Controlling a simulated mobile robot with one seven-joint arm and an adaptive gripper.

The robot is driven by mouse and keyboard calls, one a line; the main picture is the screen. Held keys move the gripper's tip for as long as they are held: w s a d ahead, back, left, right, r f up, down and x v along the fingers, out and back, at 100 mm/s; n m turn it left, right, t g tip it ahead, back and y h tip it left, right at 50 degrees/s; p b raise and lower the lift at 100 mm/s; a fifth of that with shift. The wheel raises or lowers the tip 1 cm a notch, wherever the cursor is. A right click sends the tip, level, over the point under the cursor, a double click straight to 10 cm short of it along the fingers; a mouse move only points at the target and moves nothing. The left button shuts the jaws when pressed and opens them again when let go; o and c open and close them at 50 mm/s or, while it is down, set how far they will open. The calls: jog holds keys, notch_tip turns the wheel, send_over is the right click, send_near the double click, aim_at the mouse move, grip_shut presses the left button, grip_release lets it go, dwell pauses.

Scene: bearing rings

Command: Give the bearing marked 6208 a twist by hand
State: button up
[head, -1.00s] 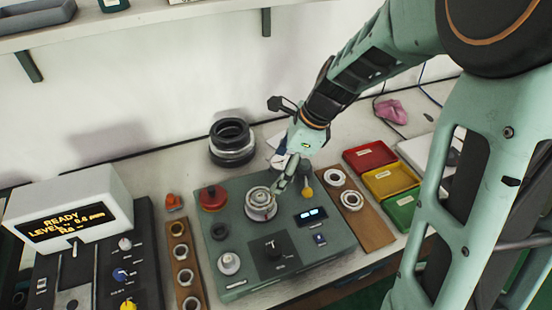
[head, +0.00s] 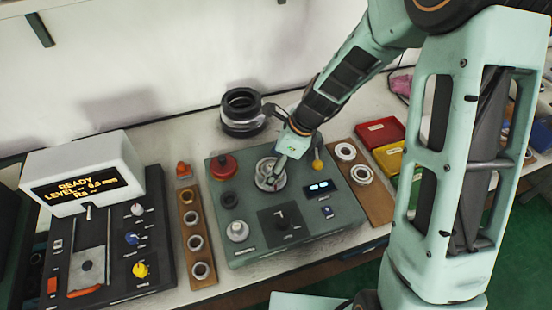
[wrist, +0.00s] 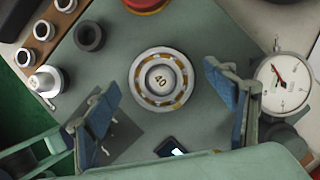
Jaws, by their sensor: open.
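A silver bearing ring (head: 268,186) with brownish balls sits on the green test unit (head: 240,252) in the head view. In the wrist view the bearing (wrist: 136,82) lies face-on around a pale hub marked 40. I cannot read 6208 on it. My gripper (head: 281,170) is above the bearing and partly hides its right side in the head view. In the wrist view my gripper (wrist: 161,80) is open, with blue fingertips apart on either side of the bearing. Neither finger visibly touches it.
A dial gauge (wrist: 285,82) stands right of the fingers in the wrist view. A red knob (head: 223,166) is left of the bearing. Wooden racks with rings (head: 194,243) (head: 362,174) flank the unit. A black ring stack (head: 241,112) stands behind; a control console (head: 150,270) stands left.

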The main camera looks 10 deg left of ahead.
jog(key=c, duration=1.7)
jog(key=shift+o, duration=0.2)
jog(key=shift+n+g+p, duration=0.3)
jog(key=shift+n+g, duration=0.1)
jog(key=shift+n, duration=0.7)
jog(key=shift+n+g+p, duration=0.3)
jog(key=shift+n+g, duration=0.1)
jog(key=shift+n, duration=0.7)
jog(key=shift+n+g+h, duration=0.3)
jog(key=shift+n+g, duration=0.2)
jog(key=shift+n, duration=0.5)
jog(key=shift+n+p, duration=0.3)
